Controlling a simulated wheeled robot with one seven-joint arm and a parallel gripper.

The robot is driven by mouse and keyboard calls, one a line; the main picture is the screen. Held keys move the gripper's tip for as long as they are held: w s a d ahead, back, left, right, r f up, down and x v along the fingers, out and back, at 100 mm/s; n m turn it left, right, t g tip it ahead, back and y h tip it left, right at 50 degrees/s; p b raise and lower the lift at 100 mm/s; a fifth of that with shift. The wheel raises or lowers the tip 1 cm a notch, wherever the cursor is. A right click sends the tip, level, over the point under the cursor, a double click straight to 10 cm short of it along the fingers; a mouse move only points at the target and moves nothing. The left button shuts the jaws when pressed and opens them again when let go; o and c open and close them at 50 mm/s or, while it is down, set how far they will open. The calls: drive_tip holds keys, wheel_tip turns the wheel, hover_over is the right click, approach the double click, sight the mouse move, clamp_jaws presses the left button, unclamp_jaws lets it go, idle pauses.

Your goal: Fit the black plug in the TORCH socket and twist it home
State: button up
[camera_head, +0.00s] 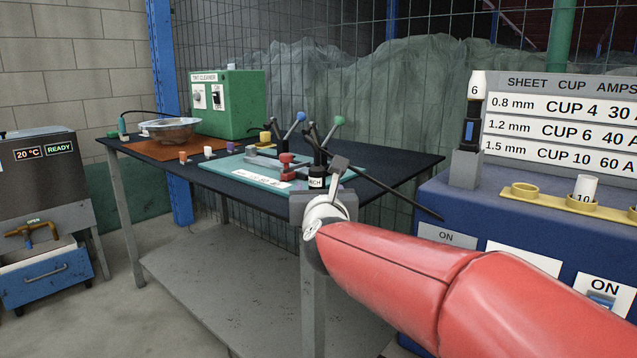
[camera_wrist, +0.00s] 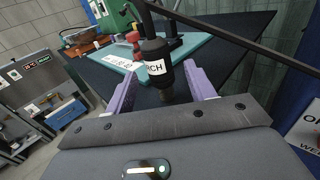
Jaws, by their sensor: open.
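A black cylindrical plug (camera_wrist: 153,52) with a white label ending in "RCH" stands out in the wrist view, with a brass-coloured lower end and a dark cable at its top. It also shows in the head view (camera_head: 317,172), beyond my wrist. My gripper (camera_wrist: 160,74) is open, its two purple fingers on either side of the plug's lower part. I cannot tell whether either finger touches it. In the head view my arm hides the fingers. No TORCH socket can be made out.
A dark table (camera_head: 400,165) bears a teal mat (camera_head: 222,168) with several clamps, a metal bowl (camera_head: 168,128) and a green tint cleaner box (camera_head: 240,100). A blue machine (camera_head: 440,205) stands at right, with a yellow cup rack (camera_head: 540,200). A dark cable crosses above my gripper.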

sight(318, 186)
drive_tip(key=w, duration=0.3)
drive_tip(key=shift+w+a+p, duration=0.25)
drive_tip(key=shift+w+p, duration=0.15)
drive_tip(key=shift+r, duration=0.1)
drive_tip(key=c, duration=1.1)
